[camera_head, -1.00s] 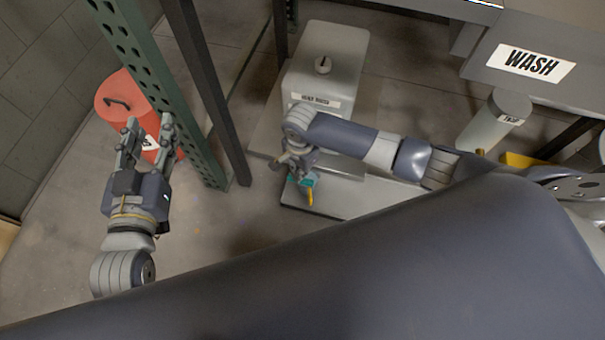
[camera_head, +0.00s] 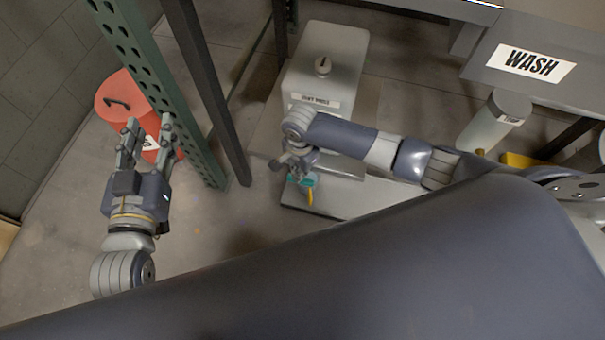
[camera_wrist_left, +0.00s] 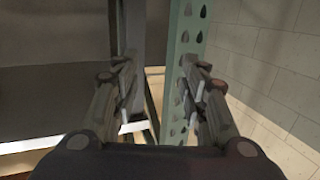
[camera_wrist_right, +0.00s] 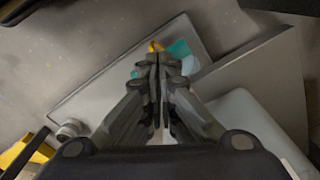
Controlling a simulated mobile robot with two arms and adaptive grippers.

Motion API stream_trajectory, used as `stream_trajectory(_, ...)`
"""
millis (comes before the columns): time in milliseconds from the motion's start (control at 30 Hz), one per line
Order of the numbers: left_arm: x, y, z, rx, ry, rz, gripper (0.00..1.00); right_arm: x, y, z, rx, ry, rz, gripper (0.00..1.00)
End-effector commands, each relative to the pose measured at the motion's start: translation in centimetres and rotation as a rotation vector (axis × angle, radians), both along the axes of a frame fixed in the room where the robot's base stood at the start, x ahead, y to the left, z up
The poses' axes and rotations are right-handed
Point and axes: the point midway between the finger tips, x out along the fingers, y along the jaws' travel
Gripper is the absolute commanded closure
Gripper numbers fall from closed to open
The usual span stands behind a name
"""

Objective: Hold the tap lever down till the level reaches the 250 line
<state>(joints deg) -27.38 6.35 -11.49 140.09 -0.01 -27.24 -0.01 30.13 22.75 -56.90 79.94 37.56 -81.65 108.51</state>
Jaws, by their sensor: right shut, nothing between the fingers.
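A grey tank (camera_head: 325,65) with a round cap and a front label stands on a low platform. My right gripper (camera_head: 293,165) is in front of the tank, pointing down, with its fingers shut and empty. Just below its fingertips is a teal item (camera_head: 304,181) with a yellow part (camera_head: 310,196). Both also show in the right wrist view, teal (camera_wrist_right: 180,48) and yellow (camera_wrist_right: 155,46), beyond the fingertips. The tap lever, the level and the 250 line cannot be made out. My left gripper (camera_head: 147,132) is open and empty, away at the left.
A green perforated post (camera_head: 150,75) and a dark post (camera_head: 208,85) stand between my two grippers. A red can (camera_head: 120,95) is behind my left gripper. A pale cylinder (camera_head: 492,122) stands right, below a WASH sign (camera_head: 533,63). Open floor lies left of the platform.

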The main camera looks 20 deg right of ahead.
Motion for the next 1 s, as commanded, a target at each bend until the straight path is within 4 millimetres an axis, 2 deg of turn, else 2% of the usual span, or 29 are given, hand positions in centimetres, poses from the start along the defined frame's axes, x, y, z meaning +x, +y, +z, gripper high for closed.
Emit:
stream_trajectory(267, 0.0, 0.0, 0.1, -0.003, -0.007, 0.0, 0.6, 0.0, 0.0, -0.2, 0.0, 0.0, 0.0, 1.0)
stream_trajectory(1000, 0.4, -0.4, 2.7, -0.031, -0.131, -0.008, 0.6, 0.0, 0.0, -1.3, 0.001, 0.0, 0.0, 1.0)
